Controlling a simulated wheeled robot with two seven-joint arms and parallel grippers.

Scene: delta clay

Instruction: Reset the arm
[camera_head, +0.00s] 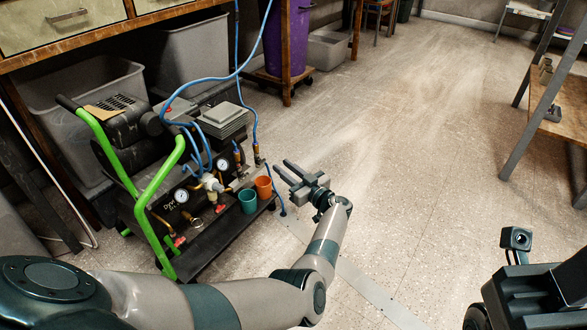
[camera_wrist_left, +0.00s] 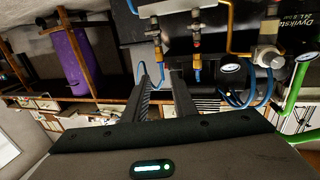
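My left arm comes in from the lower left in the head view. My left gripper (camera_head: 281,168) is over the floor, just right of the air compressor (camera_head: 130,150), and points toward it. Its two fingers are apart with nothing between them. The wrist view also shows the empty gap between the fingers (camera_wrist_left: 158,72), with the compressor's hoses and fittings beyond. A teal cup (camera_head: 248,201) and an orange cup (camera_head: 263,187) stand on the compressor's front ledge, left of the gripper. Dark parts of mine show at the lower right, but no right gripper fingers are visible.
The compressor has green handles (camera_head: 158,196), gauges and a blue hose (camera_head: 215,78). Grey bins (camera_head: 195,55) stand under a wooden bench (camera_head: 110,38). A purple bin (camera_head: 288,38) is at the back. A shelf table (camera_head: 565,110) stands at right. The middle floor (camera_head: 420,110) is clear.

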